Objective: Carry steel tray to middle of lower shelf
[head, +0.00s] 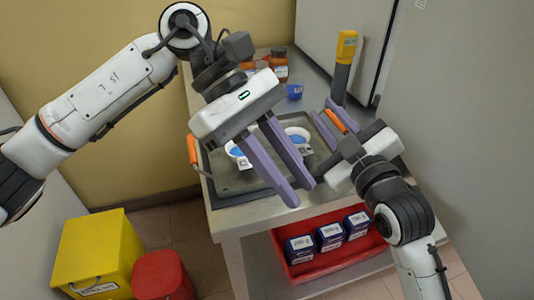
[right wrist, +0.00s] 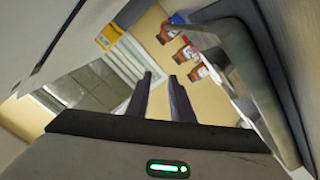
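The dark steel tray (head: 222,187) lies on the upper top of a steel table in the head view. Its left orange handle (head: 192,150) stands free. White dishes with blue contents (head: 238,152) (head: 298,133) sit on it. My left gripper (head: 303,196) is open and empty above the tray's front. My right gripper (head: 330,112) is open at the tray's right side. An orange handle (head: 337,120) shows between its fingers from the head. The right wrist view shows no handle between those fingers (right wrist: 160,77), so I cannot tell whether they surround it.
On the lower shelf, a red bin (head: 303,279) holds blue-and-white boxes (head: 330,236). Brown bottles (head: 279,66), a blue cup (head: 294,91) and a yellow-topped device (head: 345,50) stand behind the tray. Yellow (head: 100,250) and red (head: 160,275) bins stand on the floor at left.

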